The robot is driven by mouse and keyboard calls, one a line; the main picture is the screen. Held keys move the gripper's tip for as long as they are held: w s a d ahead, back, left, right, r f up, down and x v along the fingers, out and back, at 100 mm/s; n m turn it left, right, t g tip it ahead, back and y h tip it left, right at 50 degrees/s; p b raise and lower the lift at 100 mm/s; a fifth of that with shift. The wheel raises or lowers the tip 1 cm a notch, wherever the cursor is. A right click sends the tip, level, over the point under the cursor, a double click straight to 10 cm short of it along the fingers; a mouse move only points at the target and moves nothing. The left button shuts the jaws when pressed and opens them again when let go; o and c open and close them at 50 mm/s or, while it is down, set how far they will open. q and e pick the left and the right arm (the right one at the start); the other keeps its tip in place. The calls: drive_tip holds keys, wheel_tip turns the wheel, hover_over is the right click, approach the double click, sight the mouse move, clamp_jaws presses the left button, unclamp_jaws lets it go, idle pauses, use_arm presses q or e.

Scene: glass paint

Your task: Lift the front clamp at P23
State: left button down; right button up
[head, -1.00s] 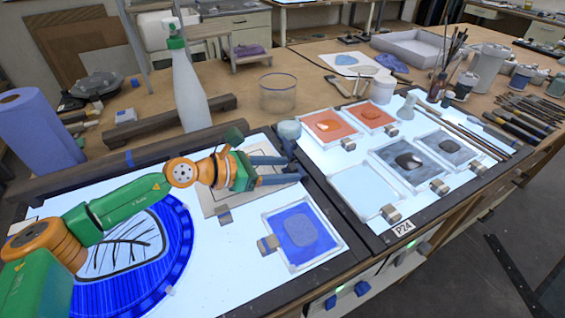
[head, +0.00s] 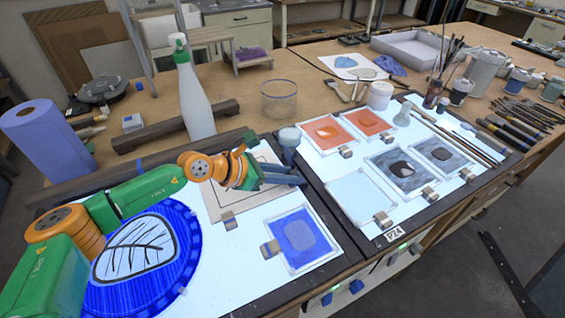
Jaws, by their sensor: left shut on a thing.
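My left gripper (head: 298,175) reaches in from the left over the right part of the left light panel. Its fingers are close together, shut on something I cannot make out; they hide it. It is near the right edge of a beige pane with drawn lines (head: 215,207). A small clamp (head: 229,221) sits at that pane's front edge. Another clamp (head: 271,249) sits at the left edge of the blue pane (head: 299,237). The label P24 (head: 394,234) shows on the right panel's front edge; I see no P23 label. My right gripper is out of view.
A grey muller-like piece (head: 289,138) stands just behind my gripper. A white spray bottle (head: 192,98) and a dark wooden bar (head: 155,135) are behind the arm. The right panel holds several panes with clamps (head: 381,220). A round blue leaf piece (head: 178,255) lies below my arm.

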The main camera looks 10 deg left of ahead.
use_arm(q)
drive_tip(key=shift+w+d+r+g+y+p, duration=0.1)
drive_tip(key=shift+d+r+g+y+p, duration=0.1)
drive_tip(key=shift+r+y+p, duration=0.35)
drive_tip(key=shift+w+d+r+g+y+p, duration=0.1)
drive_tip(key=shift+r+g+y+p, duration=0.1)
drive_tip(key=shift+p, duration=0.5)
drive_tip(key=shift+d+p, duration=0.1)
drive_tip(key=shift+p, duration=0.25)
drive_tip(key=shift+w+d+f+g+y, duration=0.1)
drive_tip(key=shift+w+d+g+y, duration=0.1)
drive_tip(key=shift+g+y, duration=0.4)
drive_tip(key=shift+w+d+g+y, duration=0.15)
drive_tip(key=shift+g+y, duration=0.25)
drive_tip(key=shift+y, duration=0.35)
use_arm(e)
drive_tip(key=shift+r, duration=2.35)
